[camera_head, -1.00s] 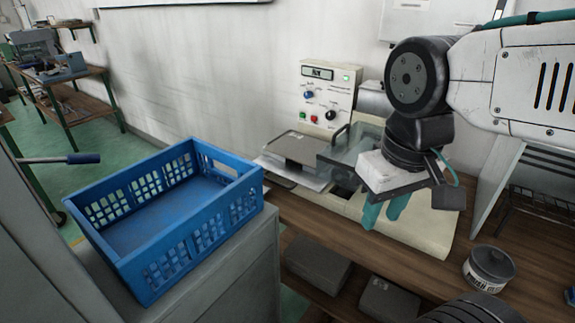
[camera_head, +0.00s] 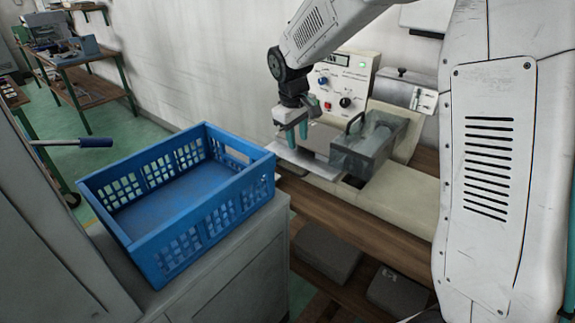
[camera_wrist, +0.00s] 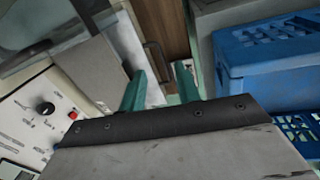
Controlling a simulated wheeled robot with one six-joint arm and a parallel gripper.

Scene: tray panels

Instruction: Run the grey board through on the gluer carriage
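The gluer (camera_head: 345,82) is a cream machine with a control panel, a lit green lamp and a smoky clear cover (camera_head: 362,148). The grey board (camera_head: 320,139) lies flat on the pale carriage plate (camera_head: 312,166) at the gluer's left end; my gripper hides part of it. In the wrist view the grey board (camera_wrist: 92,68) shows left of the fingers. My gripper (camera_head: 293,132) points down above the carriage's left end, its two teal fingers apart with nothing between them. In the wrist view my gripper (camera_wrist: 160,88) has a dark bar handle (camera_wrist: 158,60) beyond its fingertips.
A blue crate (camera_head: 160,250), empty, stands on a grey cabinet (camera_head: 240,265) left of the gluer; it shows at the right in the wrist view (camera_wrist: 265,60). Grey blocks (camera_head: 325,252) sit on the shelf below the wooden bench (camera_head: 350,222). A lever with a blue grip (camera_head: 95,142) sticks out at left.

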